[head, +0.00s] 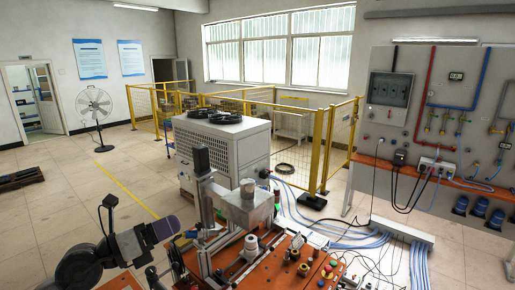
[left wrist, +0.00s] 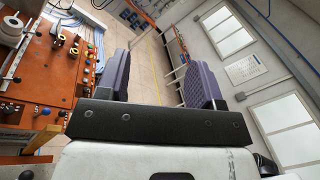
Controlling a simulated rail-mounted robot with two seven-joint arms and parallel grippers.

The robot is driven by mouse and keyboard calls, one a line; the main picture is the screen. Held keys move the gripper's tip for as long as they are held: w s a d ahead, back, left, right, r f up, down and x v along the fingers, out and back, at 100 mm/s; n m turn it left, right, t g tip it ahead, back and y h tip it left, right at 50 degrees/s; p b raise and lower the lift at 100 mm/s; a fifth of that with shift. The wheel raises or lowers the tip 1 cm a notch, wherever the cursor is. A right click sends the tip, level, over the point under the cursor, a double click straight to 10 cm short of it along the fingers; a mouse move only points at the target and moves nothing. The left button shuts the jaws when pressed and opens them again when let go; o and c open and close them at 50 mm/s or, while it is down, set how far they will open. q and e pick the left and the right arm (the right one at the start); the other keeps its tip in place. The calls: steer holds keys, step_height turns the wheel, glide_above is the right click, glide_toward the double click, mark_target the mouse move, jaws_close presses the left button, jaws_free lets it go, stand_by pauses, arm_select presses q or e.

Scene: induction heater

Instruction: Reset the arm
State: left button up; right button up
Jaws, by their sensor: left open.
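My left gripper (head: 166,229) comes in at the lower left of the head view, beside the left end of the orange workbench. In the left wrist view the left gripper (left wrist: 157,80) shows two purple ridged fingers wide apart, with nothing between them. The orange workbench (head: 283,277) carries the induction heater rig (head: 208,207), with an upright dark post and a grey metal box. In the left wrist view the workbench (left wrist: 45,62) lies to the left of the fingers, apart from them. My right gripper is in neither view.
A white chiller cabinet (head: 226,152) stands behind the workbench, with yellow fencing (head: 325,150) behind it. A pipe-and-gauge panel (head: 413,105) is on the right. Bundled blue hoses (head: 345,240) run over the floor. Floor left of the bench is mostly clear, with a fan (head: 95,104) farther back.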

arm_select(q)
steer(key=s+a+r+n+t+y, duration=0.35)
steer(key=r+n+t+y, duration=0.45)
steer(key=n, duration=0.5)
steer(key=s+a+r+n+t+y, duration=0.2)
steer(key=a+r+n+t+y, duration=0.4)
steer(key=n+y, duration=0.45)
step_height(320, 180, down, 13)
steer(key=s+n+g+y, duration=0.1)
steer(key=n+g+y, duration=0.2)
steer(key=n+g, duration=0.6)
steer(key=s+d+f+n+g+h, duration=0.15)
steer(key=s+f, duration=0.25)
steer(key=f, duration=0.4)
steer(key=s+d+f+g+h, duration=0.2)
steer(key=s+f+h, duration=0.15)
steer(key=f, duration=0.45)
steer(key=s+d+f+n+g+h, duration=0.1)
steer(key=s+d+f+g, duration=0.1)
steer(key=s+f, duration=0.4)
steer(key=s+d+f+n+g+h, duration=0.15)
steer(key=s+f+g, duration=0.65)
steer(key=s+f, duration=1.3)
step_height(320, 180, up, 12)
steer(key=p, duration=1.2)
steer(key=shift+w, duration=0.25)
steer(key=shift+r, duration=0.1)
